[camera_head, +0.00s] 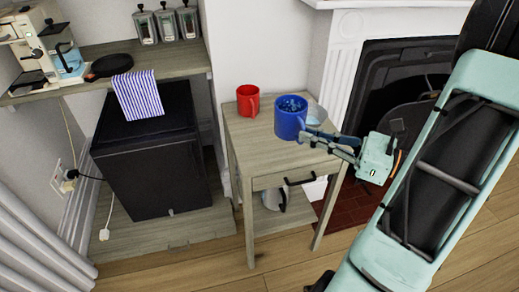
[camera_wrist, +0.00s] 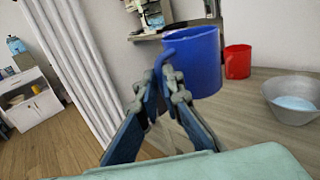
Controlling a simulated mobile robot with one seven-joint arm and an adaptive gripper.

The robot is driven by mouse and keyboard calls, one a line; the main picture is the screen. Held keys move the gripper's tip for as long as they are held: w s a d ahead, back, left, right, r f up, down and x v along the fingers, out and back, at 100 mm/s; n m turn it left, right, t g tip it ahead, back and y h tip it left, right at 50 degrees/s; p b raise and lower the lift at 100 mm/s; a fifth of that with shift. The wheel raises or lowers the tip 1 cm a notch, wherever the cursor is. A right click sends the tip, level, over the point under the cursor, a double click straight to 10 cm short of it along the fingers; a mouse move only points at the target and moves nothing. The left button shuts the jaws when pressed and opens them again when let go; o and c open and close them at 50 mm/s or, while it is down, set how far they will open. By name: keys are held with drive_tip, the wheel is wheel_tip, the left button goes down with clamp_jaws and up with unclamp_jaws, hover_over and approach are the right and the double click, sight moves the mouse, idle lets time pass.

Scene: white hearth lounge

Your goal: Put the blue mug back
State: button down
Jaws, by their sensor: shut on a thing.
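The blue mug (camera_head: 289,120) is upright at the small wooden side table (camera_head: 262,160), with something speckled blue showing inside it. It also shows in the wrist view (camera_wrist: 198,62), with its handle toward my gripper. My gripper (camera_head: 308,136) reaches in from the right in the head view. In the wrist view its fingertips (camera_wrist: 169,80) are shut on the mug's handle. I cannot tell whether the mug's base touches the tabletop or is slightly above it.
A red mug (camera_head: 248,101) stands to the left of the blue mug. A grey metal bowl (camera_head: 317,114) is close on its right, partly hidden. A wooden counter (camera_head: 180,62) with a coffee machine (camera_head: 42,50) is at upper left. A fireplace (camera_head: 395,75) is behind my arm.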

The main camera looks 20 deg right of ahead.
sight(291, 136)
drive_tip(key=shift+t, duration=0.3)
drive_tip(key=w+a+f+b, duration=0.1)
drive_tip(key=w+a+b, duration=0.1)
drive_tip(key=w+a+f+b, duration=0.1)
drive_tip(key=w, duration=0.1)
drive_tip(key=shift+a+f, duration=0.2)
drive_tip(key=shift+f, duration=0.1)
drive_tip(key=shift+h, duration=0.3)
drive_tip(key=w+f+b, duration=0.1)
drive_tip(key=w+a+f, duration=0.1)
drive_tip(key=f, duration=0.1)
drive_tip(key=w+a+f+b, duration=0.1)
drive_tip(key=w+f, duration=0.1)
drive_tip(key=shift+a+f+b, duration=0.1)
drive_tip(key=shift+a+b, duration=0.1)
drive_tip(key=shift+b, duration=0.1)
wheel_tip(291, 136, down, 4)
drive_tip(key=shift+w+r+m+b, duration=0.2)
drive_tip(key=shift+m+b, duration=0.1)
drive_tip(key=shift+b, duration=0.75)
drive_tip(key=shift+r, duration=0.1)
